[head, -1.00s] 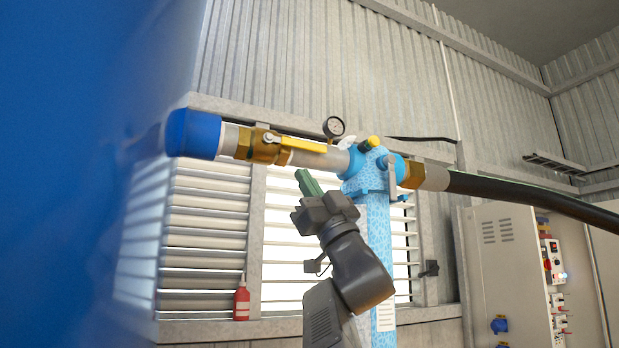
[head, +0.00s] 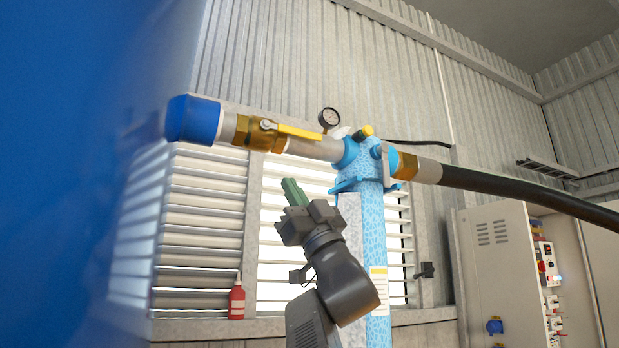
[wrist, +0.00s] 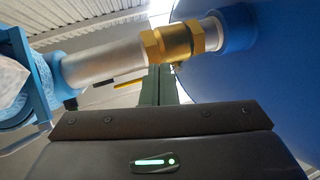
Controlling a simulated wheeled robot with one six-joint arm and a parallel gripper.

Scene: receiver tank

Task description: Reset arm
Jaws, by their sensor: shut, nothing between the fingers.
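My gripper (head: 293,192) is in the middle of the head view, raised on my dark arm, with its green fingers together and nothing between them. It points up toward the pipe (head: 316,147) and stays apart from it, below the yellow valve handle (head: 300,132). In the wrist view the green fingers (wrist: 158,85) show closed in front of the brass valve (wrist: 172,46). The yellow handle (wrist: 128,84) is partly hidden behind them.
A blue tank (head: 80,170) fills the left. A blue filter column (head: 375,230) stands right of my arm. A pressure gauge (head: 329,118) sits on the pipe. A black hose (head: 510,190) runs right above an electrical cabinet (head: 492,262). A red bottle (head: 237,301) stands on the sill.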

